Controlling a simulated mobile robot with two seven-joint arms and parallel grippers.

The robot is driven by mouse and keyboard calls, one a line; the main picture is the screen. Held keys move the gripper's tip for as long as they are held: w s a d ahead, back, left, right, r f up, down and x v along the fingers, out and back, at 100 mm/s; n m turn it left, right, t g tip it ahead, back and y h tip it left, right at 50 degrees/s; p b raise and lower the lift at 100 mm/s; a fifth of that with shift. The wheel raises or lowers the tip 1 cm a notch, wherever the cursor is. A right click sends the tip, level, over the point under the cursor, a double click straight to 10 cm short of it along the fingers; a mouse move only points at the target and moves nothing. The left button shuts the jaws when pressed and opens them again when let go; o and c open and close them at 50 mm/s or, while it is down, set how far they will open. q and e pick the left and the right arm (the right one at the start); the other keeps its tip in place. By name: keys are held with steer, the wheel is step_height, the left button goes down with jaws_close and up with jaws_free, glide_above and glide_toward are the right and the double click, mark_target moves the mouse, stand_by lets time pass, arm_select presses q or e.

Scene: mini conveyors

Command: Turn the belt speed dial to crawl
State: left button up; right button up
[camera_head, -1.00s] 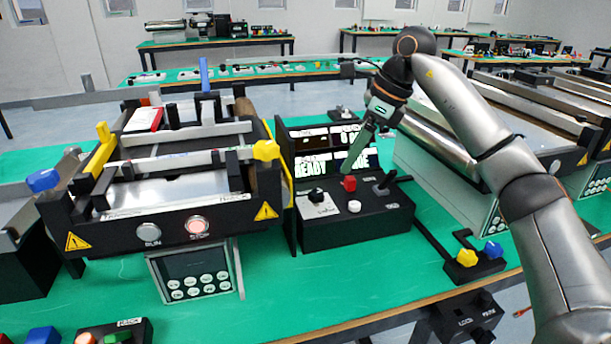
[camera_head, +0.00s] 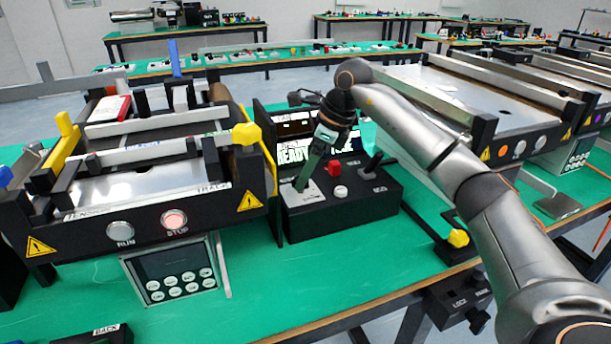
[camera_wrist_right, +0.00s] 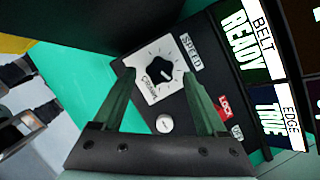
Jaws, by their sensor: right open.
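The speed dial (camera_wrist_right: 158,71) is a black knob on a white plate marked with ticks, beside a SPEED label. Lettering that seems to read CRAWL runs along the plate's lower edge in the wrist view. I cannot tell for sure where the knob points. In the head view the dial's white plate (camera_head: 310,195) shows at the left of the black control box (camera_head: 350,208), with the knob mostly hidden by my gripper. My right gripper (camera_head: 303,186) is open and empty above the dial. In the wrist view its fingers (camera_wrist_right: 160,76) appear either side of the knob, apart from it. My left gripper is out of view.
A red button (camera_head: 334,168), a white button (camera_head: 340,191) and a black lever (camera_head: 372,163) share the box. Its screen (camera_head: 293,152) stands behind. A mini conveyor (camera_head: 140,190) is close on the left. Green table (camera_head: 300,275) is clear in front.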

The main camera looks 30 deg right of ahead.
steer(key=shift+w+a+f, duration=0.15)
steer(key=shift+f, duration=0.25)
jaws_close()
stand_by(0.4)
